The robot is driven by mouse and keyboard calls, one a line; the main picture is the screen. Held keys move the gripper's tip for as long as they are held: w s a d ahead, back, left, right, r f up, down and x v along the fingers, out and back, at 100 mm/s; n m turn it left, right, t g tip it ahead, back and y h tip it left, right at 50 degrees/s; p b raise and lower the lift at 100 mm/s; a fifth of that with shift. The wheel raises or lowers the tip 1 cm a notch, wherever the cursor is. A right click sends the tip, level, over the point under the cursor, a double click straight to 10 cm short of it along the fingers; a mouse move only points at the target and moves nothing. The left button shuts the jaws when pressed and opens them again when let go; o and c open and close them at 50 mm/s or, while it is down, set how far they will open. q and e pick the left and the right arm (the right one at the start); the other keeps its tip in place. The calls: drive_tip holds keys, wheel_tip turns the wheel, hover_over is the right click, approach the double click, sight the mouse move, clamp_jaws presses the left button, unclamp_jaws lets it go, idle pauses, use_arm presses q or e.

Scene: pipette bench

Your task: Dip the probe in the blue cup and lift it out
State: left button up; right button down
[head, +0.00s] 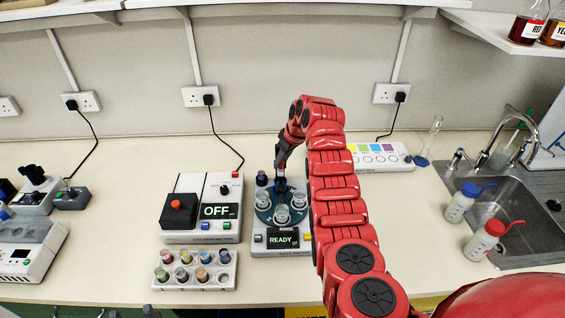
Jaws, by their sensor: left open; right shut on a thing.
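My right gripper (281,167) is shut on a dark probe-like piece (281,185) at the back of a round teal carousel (265,215). The carousel sits on a white meter whose screen reads READY. Clear cups (281,214) stand at its front and right. The held piece points down at the rear place; whether its tip is inside a cup is too small to tell. I cannot surely pick out the blue cup. My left gripper (127,313) barely shows at the bottom edge, open and empty, away from the meter.
A white rack (194,283) of several coloured cups lies front left of the meter. A box reading OFF (201,235) with a red button stands left. A colour-square panel (373,166) is behind my arm; a sink (520,205) and two bottles are right.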

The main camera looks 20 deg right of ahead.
wheel_tip(320, 180, up, 4)
drive_tip(key=b, duration=0.3)
drive_tip(key=shift+r, duration=0.35)
drive_tip(key=shift+w, duration=0.1)
drive_tip(key=c, duration=0.9)
unclamp_jaws()
drive_tip(key=o, duration=0.3)
drive_tip(key=shift+r, duration=0.1)
